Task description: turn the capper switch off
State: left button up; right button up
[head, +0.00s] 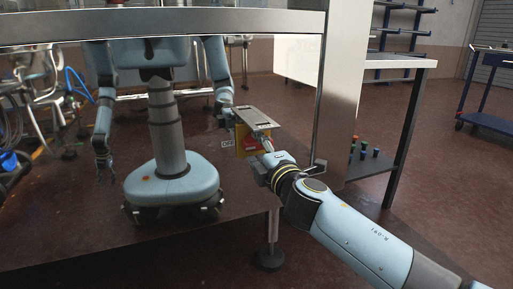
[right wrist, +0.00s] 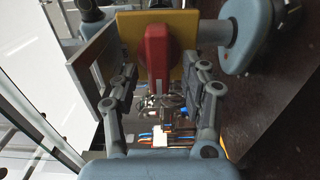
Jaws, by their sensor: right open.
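The capper switch is a red knob (head: 254,141) on a yellow plate (head: 240,147), below a flat grey metal piece (head: 252,116) near the middle of the head view. My right gripper (head: 262,152) reaches it from the lower right. In the right wrist view the red knob (right wrist: 154,52) stands in front of the yellow plate (right wrist: 186,34), with a white mark at its lower end. The fingers of my right gripper (right wrist: 160,84) are open, one on each side of the knob, with visible gaps. I cannot tell their exact depth. My left gripper is not directly in view.
A glossy panel seems to show my reflection (head: 172,184) behind the switch. A steel beam (head: 160,24) crosses above and a steel post (head: 343,95) stands right of the switch.

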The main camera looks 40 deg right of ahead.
jog(key=v, duration=1)
jog(key=shift+s, duration=0.2)
jog(key=shift+a, duration=0.1)
